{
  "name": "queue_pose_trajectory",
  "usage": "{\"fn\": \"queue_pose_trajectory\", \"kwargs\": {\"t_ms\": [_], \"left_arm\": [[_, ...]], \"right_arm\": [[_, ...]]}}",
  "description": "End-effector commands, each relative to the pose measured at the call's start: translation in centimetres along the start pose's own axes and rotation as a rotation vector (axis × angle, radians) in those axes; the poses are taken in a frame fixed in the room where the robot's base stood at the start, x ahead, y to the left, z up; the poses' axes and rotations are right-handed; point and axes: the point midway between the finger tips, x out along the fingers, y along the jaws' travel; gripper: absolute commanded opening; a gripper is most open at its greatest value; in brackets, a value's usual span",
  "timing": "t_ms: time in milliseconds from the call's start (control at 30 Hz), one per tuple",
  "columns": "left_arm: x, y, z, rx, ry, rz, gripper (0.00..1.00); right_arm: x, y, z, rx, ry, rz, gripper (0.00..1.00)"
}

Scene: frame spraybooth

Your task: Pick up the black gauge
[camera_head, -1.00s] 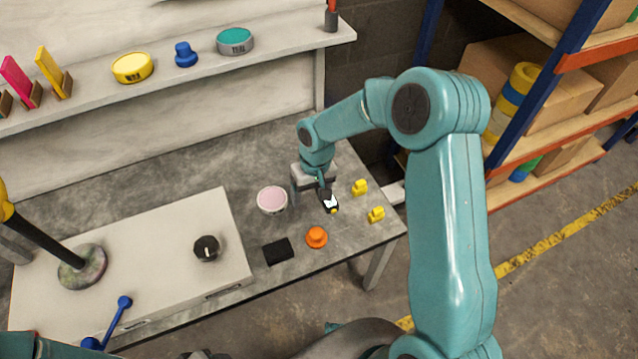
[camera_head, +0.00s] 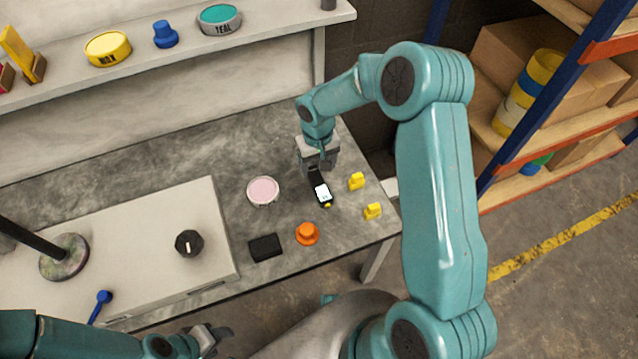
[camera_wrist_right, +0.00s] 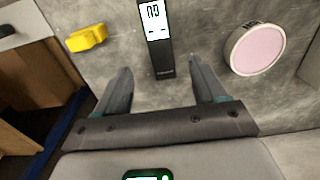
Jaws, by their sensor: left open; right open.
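The black gauge (camera_head: 321,189) with a lit white display lies on the grey table near its right end. In the right wrist view the gauge (camera_wrist_right: 157,40) points away from my gripper, its near end between the fingertips. My right gripper (camera_head: 317,170) is open just behind the gauge; its fingers (camera_wrist_right: 160,78) stand apart on either side of that end without touching it. My left gripper (camera_head: 214,342) is open and empty at the bottom edge, far from the gauge.
Two yellow pieces (camera_head: 357,181) (camera_head: 372,211) stand right of the gauge, an orange piece (camera_head: 307,233) in front. A pink-topped round tub (camera_head: 263,191) is to the left, with a black block (camera_head: 265,247) nearer the front edge. A white box (camera_head: 120,245) carries a black knob (camera_head: 189,243).

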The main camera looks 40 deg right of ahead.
Motion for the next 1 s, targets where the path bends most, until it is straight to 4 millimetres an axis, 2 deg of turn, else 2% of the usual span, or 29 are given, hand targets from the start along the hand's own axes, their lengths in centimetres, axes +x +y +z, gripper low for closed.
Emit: {"fn": "queue_pose_trajectory", "kwargs": {"t_ms": [33, 267, 500, 800, 867, 1000], "left_arm": [[0.1, 0.0, 0.0, 0.000, 0.000, 0.000, 0.50], [0.2, -0.1, 0.0, 0.000, 0.001, 0.000, 0.50], [0.5, -0.2, 0.0, 0.000, 0.000, 0.000, 0.50], [0.5, -0.2, 0.0, 0.000, 0.000, 0.000, 0.50], [0.5, -0.2, 0.0, 0.000, 0.000, 0.000, 0.50], [0.5, -0.2, 0.0, 0.000, 0.001, 0.000, 0.50]], "right_arm": [[0.8, 0.0, 0.0, 0.000, -0.002, 0.000, 0.70], [2.7, 0.1, -0.1, -0.001, -0.002, 0.000, 0.70], [6.4, 0.2, -0.1, -0.001, -0.002, 0.000, 0.70], [7.0, 0.2, -0.3, -0.002, 0.001, 0.000, 0.70], [7.0, 0.2, -0.2, -0.002, 0.001, 0.000, 0.54], [7.0, 0.2, -0.2, -0.002, 0.000, -0.001, 0.08]]}}
